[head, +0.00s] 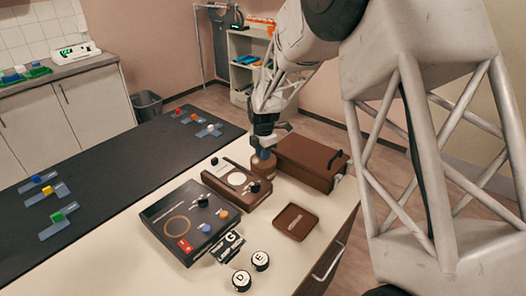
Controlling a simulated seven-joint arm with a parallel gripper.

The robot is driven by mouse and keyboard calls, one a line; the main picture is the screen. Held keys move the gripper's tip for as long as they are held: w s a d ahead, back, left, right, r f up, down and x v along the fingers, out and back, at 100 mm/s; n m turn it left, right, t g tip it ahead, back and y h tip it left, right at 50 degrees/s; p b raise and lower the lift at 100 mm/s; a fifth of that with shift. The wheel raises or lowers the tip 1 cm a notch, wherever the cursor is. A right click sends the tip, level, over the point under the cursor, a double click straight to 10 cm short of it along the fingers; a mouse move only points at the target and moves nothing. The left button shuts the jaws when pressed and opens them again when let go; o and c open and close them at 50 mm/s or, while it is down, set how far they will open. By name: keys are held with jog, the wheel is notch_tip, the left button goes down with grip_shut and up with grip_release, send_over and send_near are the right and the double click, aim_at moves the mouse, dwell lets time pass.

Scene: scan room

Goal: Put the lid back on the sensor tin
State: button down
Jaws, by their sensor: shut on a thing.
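My gripper (264,151) points down over the back part of the pale worktop, between the brown case and the brown-sided device. It is shut on a small round brown piece (263,165), which looks like the lid. The piece is small and partly covered by the fingers. I cannot tell where the lid ends and whether the sensor tin is directly under it, nor whether they touch.
A brown case (311,162) with a dark handle stands close right of my gripper. A brown-sided device (238,184) and a dark panel box (187,220) lie left. A brown square tray (296,222), round pieces marked D (242,281) and E (260,260) are in front.

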jog(key=shift+f, duration=0.55)
jog(key=shift+f, duration=0.2)
dwell(2.2)
jog(key=shift+c, duration=2.3)
grip_release()
jog(key=shift+r, duration=0.15)
jog(key=shift+r, duration=2.35)
